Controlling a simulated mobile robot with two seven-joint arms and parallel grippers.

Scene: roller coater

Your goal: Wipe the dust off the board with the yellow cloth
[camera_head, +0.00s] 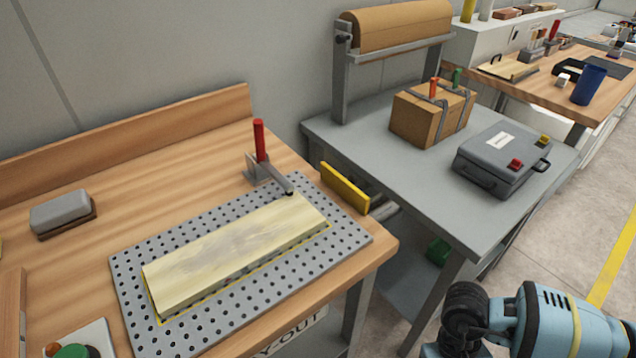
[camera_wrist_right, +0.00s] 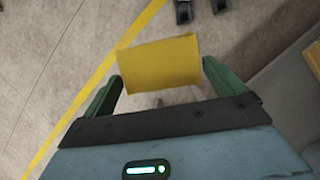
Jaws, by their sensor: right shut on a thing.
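The pale wooden board (camera_head: 235,248) lies on a perforated metal plate (camera_head: 130,290) on the wooden bench at the left of the head view. Greyish smudges of dust show on the middle of its top face. In the right wrist view my right gripper (camera_wrist_right: 162,72) is shut on the yellow cloth (camera_wrist_right: 160,62), which sits between its green fingers above the floor. In the head view only part of my right arm shows at the bottom right, away from the board, and its gripper is out of frame. My left gripper is in neither view.
A toggle clamp with a red handle (camera_head: 260,142) stands at the board's far edge. A yellow bar (camera_head: 345,188) is at the bench's right edge. A grey block (camera_head: 62,211) lies at the left. A grey table (camera_head: 350,140) holds a carton (camera_head: 420,118) and a grey case (camera_head: 500,152).

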